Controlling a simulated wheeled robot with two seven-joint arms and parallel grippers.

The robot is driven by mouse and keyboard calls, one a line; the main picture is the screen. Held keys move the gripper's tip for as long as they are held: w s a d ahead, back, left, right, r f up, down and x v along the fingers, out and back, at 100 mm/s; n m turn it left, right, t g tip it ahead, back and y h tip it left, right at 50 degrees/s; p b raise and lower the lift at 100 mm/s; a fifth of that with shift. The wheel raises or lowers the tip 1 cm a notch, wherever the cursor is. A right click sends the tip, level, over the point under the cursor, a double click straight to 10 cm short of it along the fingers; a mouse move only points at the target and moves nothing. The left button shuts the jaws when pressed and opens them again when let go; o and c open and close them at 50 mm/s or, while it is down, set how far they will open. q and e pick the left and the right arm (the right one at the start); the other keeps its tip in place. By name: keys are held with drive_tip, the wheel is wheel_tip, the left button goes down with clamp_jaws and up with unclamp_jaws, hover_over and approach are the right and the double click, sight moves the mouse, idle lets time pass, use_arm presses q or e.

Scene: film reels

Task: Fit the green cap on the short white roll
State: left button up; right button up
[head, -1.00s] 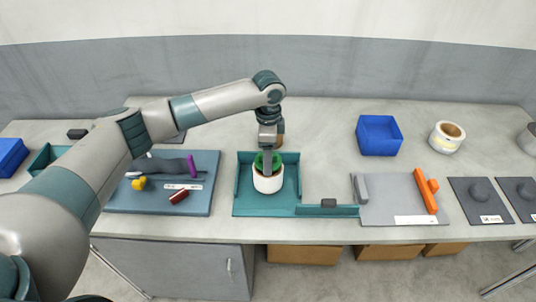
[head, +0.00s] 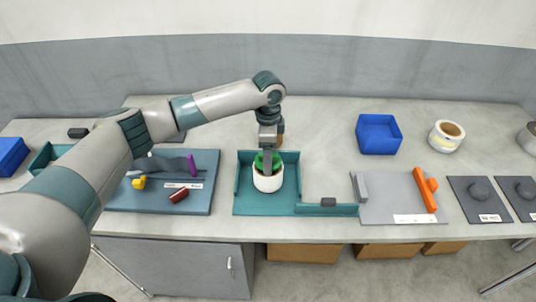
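The short white roll (head: 268,184) stands upright in the teal tray (head: 243,206), near the middle of the bench. The green cap (head: 276,161) is at the top of the roll, partly hidden by my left gripper (head: 267,168). My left gripper points straight down over the roll, with its fingers at the cap. I cannot tell whether the cap is fully seated or whether the fingers grip it. My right gripper is not in view.
A blue-grey board (head: 204,200) with small tools lies left of the tray. A grey board (head: 384,207) with an orange piece (head: 426,190) lies right. A blue bin (head: 379,136) and another white roll (head: 446,138) stand farther back. Bare bench lies behind the tray.

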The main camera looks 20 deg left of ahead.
use_arm(q)
drive_tip(key=shift+f, duration=0.65)
drive_tip(key=o, duration=0.8)
drive_tip(key=shift+c, duration=0.2)
wheel_tip(320, 180, up, 6)
drive_tip(key=p, duration=0.5)
drive_tip(key=shift+f, duration=0.2)
drive_tip(key=shift+r+p, duration=0.65)
drive_tip(key=shift+r, duration=2)
